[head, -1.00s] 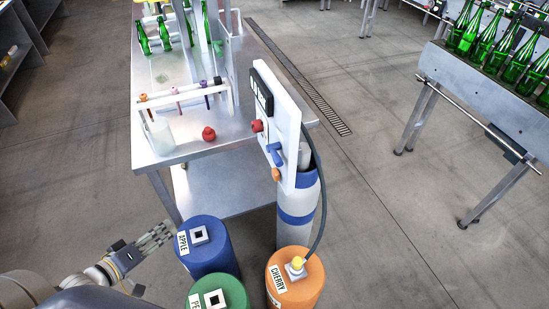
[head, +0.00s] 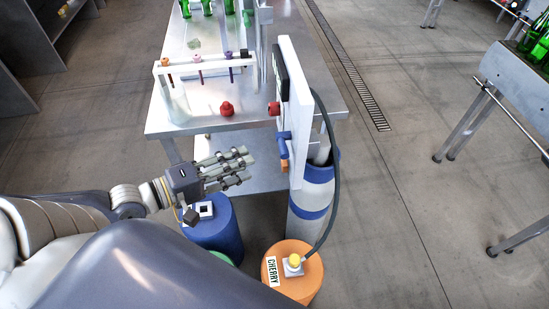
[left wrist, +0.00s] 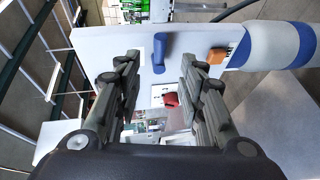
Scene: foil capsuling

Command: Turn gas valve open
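A white upright panel (head: 302,110) carries a blue lever handle (head: 282,146), an orange knob (head: 284,166) below it and a red knob (head: 273,108) above. Which of these is the gas valve is not labelled in view. My left gripper (head: 246,164) is open and empty, its fingers pointing right at the panel, a short gap from the blue handle. In the left wrist view the blue handle (left wrist: 159,53) shows ahead between the spread fingers (left wrist: 158,68); the orange knob (left wrist: 216,56) is at right and the red knob (left wrist: 171,99) lower. My right gripper is out of view.
A grey gas cylinder with blue bands (head: 308,198) stands behind the panel. A dark hose (head: 336,160) runs to the orange cherry drum (head: 296,280). A blue drum (head: 215,235) stands under my left gripper. A metal table (head: 230,122) holds a red cap-like piece (head: 227,109).

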